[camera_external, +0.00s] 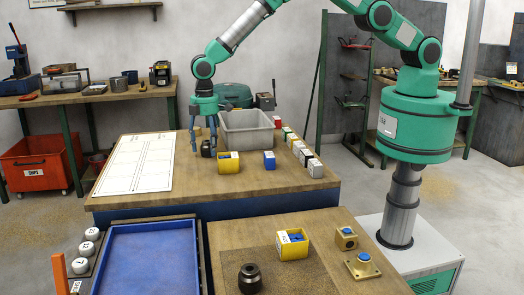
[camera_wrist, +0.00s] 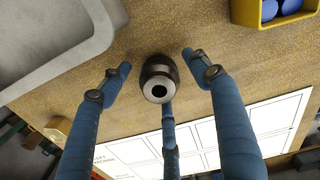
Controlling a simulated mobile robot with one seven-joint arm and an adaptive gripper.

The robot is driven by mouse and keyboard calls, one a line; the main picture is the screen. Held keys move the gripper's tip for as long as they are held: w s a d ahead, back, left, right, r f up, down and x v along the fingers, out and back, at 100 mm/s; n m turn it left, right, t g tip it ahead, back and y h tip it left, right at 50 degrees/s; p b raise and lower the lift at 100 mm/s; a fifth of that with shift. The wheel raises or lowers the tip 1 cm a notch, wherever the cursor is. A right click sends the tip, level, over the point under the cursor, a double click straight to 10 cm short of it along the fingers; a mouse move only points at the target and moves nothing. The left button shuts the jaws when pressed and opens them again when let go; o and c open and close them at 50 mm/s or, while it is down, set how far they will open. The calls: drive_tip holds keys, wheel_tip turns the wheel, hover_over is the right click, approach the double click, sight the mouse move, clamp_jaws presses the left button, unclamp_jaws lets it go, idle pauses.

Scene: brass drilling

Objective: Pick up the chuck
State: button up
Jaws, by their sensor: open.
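The chuck (camera_external: 207,148), a dark rounded cylinder with a hole in its light end face, stands on the far wooden table. It also shows in the wrist view (camera_wrist: 158,80), near the centre. My gripper (camera_external: 204,143) points down over it. In the wrist view my gripper (camera_wrist: 158,68) has its blue fingers spread open around the chuck, with visible gaps at left and right. The third finger overlaps the chuck's near edge in that view; I cannot tell whether it touches. A similar black part (camera_external: 250,278) stands on the near table.
A grey bin (camera_external: 247,142) is close behind the chuck, and a yellow box (camera_external: 229,168) with blue pieces is to its right. A white chart (camera_external: 138,165) lies at left.

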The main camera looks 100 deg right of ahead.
sight(207, 141)
drive_tip(key=shift+f, duration=0.55)
drive_tip(key=shift+w, duration=0.1)
clamp_jaws()
drive_tip(key=shift+r, duration=0.15)
drive_tip(key=shift+r, duration=4.9)
